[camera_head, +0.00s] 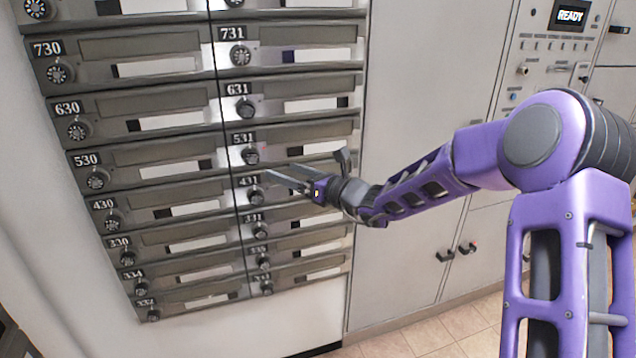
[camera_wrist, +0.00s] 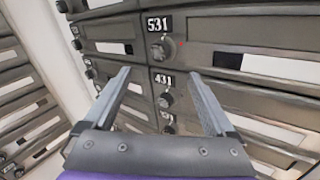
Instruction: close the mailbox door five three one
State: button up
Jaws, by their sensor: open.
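Mailbox door 531 (camera_head: 300,134) is a grey metal door with a black number plate and a round dial knob, in the right column of the mailbox bank. It looks flush with its neighbours, with no visible gap. In the wrist view, door 531 (camera_wrist: 245,32) is at the upper right, its dial above and between my fingertips. My gripper (camera_head: 303,172) is open and empty, in front of the boundary between doors 531 and 431. In the wrist view, my gripper (camera_wrist: 157,75) has its fingers spread on either side of the 431 dial; contact cannot be told.
Door 431 (camera_wrist: 166,100) lies just below 531, and door 631 (camera_head: 300,92) above it. A left column holds door 530 (camera_head: 150,159) and others. A plain grey panel (camera_head: 405,90) stands right of the bank. Tiled floor (camera_head: 430,338) shows below.

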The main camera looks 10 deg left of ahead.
jog(key=v, duration=0.8)
jog(key=shift+w+d, duration=0.2)
jog(key=shift+d, duration=0.15)
